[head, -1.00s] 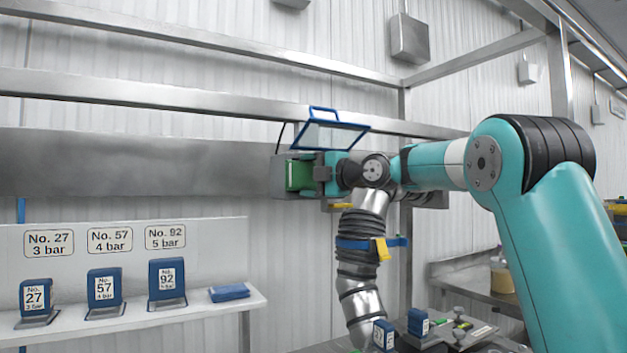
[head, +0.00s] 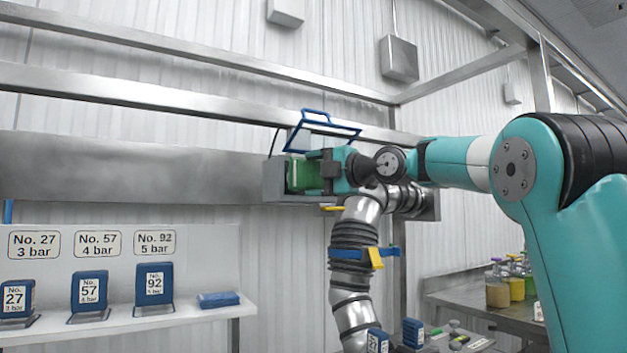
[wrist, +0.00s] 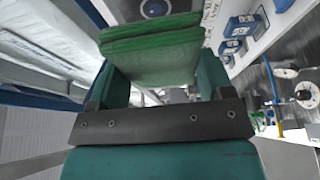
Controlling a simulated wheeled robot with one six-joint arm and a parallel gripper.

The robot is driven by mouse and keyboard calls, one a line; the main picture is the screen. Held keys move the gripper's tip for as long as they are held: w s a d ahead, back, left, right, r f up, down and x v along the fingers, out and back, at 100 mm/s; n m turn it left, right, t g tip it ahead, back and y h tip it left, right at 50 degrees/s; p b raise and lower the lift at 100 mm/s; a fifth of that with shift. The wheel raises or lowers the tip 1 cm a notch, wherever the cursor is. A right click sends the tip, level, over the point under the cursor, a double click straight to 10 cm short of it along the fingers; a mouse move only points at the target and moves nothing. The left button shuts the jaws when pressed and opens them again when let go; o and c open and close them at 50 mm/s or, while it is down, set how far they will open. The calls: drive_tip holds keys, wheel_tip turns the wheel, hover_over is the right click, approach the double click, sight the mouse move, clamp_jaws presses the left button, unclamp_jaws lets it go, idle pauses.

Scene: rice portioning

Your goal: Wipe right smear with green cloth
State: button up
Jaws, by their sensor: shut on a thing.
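The green cloth (head: 297,174) is a thick folded pad. My gripper (head: 318,172) is shut on it, with the cloth sticking out to the left in the head view. In the wrist view the cloth (wrist: 150,48) sits between the two teal fingers of my gripper (wrist: 160,78). In the head view the cloth appears in front of a grey metal box (head: 272,182) with a blue-framed clear flap (head: 325,125) raised above it. I cannot tell whether the cloth touches the box. I cannot make out any smear in either view.
A bent metal duct (head: 352,265) with a blue band and yellow tag rises just below my gripper. A white shelf (head: 190,318) with numbered blue blocks stands at the left. Bottles (head: 497,290) stand on a steel bench (head: 470,312) at the right. Metal rails cross above.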

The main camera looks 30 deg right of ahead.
drive_tip(key=shift+s+f+b, duration=0.15)
drive_tip(key=shift+s+b, duration=0.8)
drive_tip(key=shift+s, duration=0.55)
